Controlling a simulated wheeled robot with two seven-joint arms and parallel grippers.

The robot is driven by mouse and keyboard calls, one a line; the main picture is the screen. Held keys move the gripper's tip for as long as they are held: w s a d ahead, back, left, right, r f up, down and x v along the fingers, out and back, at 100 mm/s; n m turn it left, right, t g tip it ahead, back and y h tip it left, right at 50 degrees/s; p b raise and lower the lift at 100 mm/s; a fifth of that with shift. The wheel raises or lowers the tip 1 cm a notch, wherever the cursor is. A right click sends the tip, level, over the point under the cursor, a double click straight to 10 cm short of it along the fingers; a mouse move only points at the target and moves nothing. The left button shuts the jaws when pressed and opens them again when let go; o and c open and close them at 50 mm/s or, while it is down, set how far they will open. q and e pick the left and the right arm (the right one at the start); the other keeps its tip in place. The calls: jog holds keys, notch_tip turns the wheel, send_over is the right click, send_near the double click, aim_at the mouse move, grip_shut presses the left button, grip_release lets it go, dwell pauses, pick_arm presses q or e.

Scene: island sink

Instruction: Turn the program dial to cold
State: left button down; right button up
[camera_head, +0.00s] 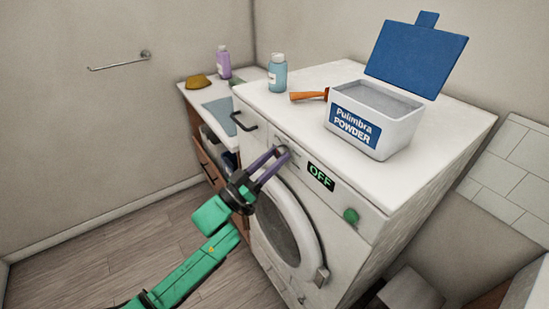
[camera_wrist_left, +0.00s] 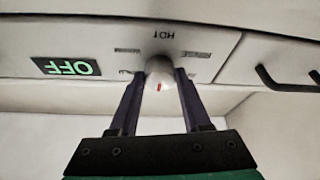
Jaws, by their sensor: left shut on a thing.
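My left gripper (camera_head: 280,152) is at the panel left of the display in the head view. Its two purple fingers (camera_wrist_left: 158,82) are shut on the dial, one on each side. In the head view the fingers largely hide the dial. My right gripper is not in view.
The display (camera_head: 321,176) reads OFF. A green button (camera_head: 350,215) sits to its right, and the round door (camera_head: 285,228) is below.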

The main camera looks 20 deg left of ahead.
pick_arm(q)
jog(key=m+g+h+b, duration=0.1)
jog(key=m+b, duration=0.1)
jog(key=m, duration=0.1)
jog(key=shift+f+h, duration=0.2)
jog(key=shift+h, duration=0.2)
jog(key=m+g+b, duration=0.1)
jog(key=m, duration=0.1)
jog(key=m+g+h+b, duration=0.1)
jog(key=m+b, duration=0.1)
jog(key=m, duration=0.1)
jog(key=shift+w+a+m+h, duration=0.1)
jog(key=shift+a+m+h, duration=0.05)
jog(key=shift+m+h, duration=0.15)
jog(key=m+g+h+b, duration=0.1)
jog(key=m+g+b, duration=0.1)
jog(key=m, duration=0.2)
jog(key=shift+r+m, duration=0.1)
jog(key=shift+m, duration=0.2)
jog(key=shift+a+r+m+g+b, duration=0.1)
jog(key=shift+m+g+b, duration=0.75)
jog(key=shift+m, duration=0.75)
jog(key=shift+c, duration=1.8)
grip_release()
jog(key=shift+r, duration=0.1)
